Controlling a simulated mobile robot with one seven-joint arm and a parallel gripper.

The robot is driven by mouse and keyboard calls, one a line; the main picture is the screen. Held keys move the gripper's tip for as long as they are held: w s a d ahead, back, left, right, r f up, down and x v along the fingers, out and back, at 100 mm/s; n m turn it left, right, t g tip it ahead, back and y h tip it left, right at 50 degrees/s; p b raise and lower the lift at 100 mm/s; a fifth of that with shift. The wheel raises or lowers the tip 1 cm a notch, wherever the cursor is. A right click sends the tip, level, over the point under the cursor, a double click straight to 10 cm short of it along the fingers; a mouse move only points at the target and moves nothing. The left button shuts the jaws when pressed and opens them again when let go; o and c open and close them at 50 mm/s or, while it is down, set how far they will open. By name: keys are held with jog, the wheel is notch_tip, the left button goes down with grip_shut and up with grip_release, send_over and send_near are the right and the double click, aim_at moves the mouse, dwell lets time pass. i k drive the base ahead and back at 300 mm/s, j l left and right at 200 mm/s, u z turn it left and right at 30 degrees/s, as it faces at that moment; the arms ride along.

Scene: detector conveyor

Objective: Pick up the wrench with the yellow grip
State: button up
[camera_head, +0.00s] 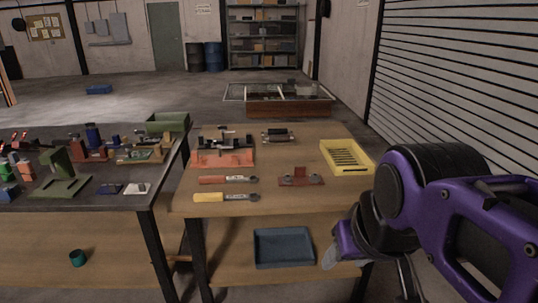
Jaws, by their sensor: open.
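The wrench with the yellow grip (224,198) lies flat near the front left of the wooden table (297,204). Its yellow handle is at the left and its grey metal end points right. A similar wrench with a red-orange grip (227,180) lies just behind it, roughly parallel and apart. My purple arm fills the lower right of the picture. My gripper (330,254) is low at the right, beyond the table's front edge and well away from the wrench. It is open and only partly visible, and I see nothing held in it.
A red fixture (222,160), a small dark block (278,135), a reddish bracket (301,178) and a yellow tray (346,172) stand on the table. A blue-grey bin (283,262) sits on the lower shelf. A cluttered dark table (120,198) adjoins at left. The front right tabletop is clear.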

aim_at(210, 196)
jog(key=i+j, duration=0.8)
